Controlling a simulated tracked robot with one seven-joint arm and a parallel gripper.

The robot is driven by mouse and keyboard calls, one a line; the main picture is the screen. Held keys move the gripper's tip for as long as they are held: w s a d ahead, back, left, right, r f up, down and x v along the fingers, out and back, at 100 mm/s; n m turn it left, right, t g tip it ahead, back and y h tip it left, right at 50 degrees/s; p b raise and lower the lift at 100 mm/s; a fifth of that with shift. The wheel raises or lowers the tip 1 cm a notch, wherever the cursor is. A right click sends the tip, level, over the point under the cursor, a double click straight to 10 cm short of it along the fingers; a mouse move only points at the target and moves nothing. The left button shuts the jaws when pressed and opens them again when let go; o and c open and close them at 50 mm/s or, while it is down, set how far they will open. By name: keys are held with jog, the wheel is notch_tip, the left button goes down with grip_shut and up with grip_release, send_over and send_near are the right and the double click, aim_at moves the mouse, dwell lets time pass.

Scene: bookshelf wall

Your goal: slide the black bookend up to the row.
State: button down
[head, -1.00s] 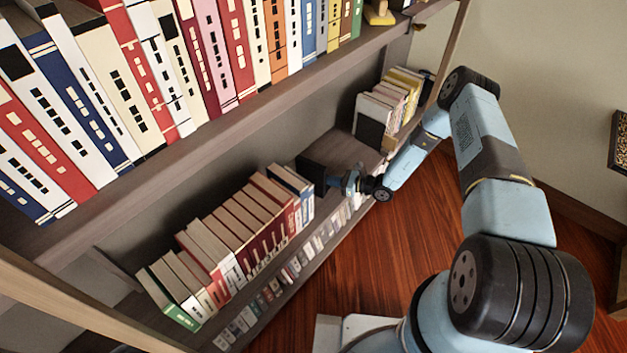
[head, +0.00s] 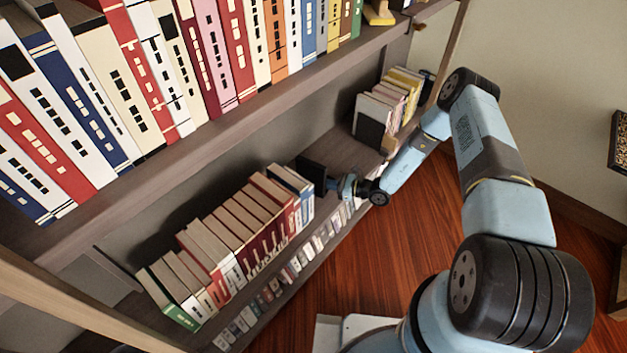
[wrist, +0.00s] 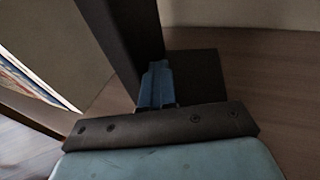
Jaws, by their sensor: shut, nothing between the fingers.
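The black bookend (head: 313,172) stands upright on the lower shelf, at the right end of the row of books (head: 243,232). In the head view I cannot tell whether its plate touches the last blue-and-white book (head: 291,183). My gripper (head: 346,187) is shut and empty, low on the bookend's right side. In the wrist view the blue fingers (wrist: 156,86) are at the right face of the upright plate (wrist: 122,38), above or in front of its flat base (wrist: 205,75). Whether they touch the plate is not clear.
A second group of books (head: 388,103) with a dark end plate (head: 369,131) stands farther right on the same shelf. The upper shelf (head: 240,109) with large books hangs above. Bare shelf lies between the bookend and that group. Wooden floor (head: 400,250) is in front.

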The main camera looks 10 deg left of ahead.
aim_at(323, 191)
jog(key=shift+s+a, duration=0.7)
jog(key=shift+s, duration=0.3)
jog(key=shift+s+a, duration=0.65)
jog(key=shift+s, duration=0.35)
jog(key=shift+s, duration=0.1)
jog(key=shift+s+a, duration=0.5)
jog(key=shift+s, duration=0.2)
jog(key=shift+s+a, duration=0.45)
jog(key=shift+s, duration=0.25)
jog(key=shift+w+d, duration=0.6)
jog(key=shift+w, duration=0.3)
jog(key=shift+w+d, duration=0.55)
jog(key=shift+w, duration=0.35)
jog(key=v, duration=1.4)
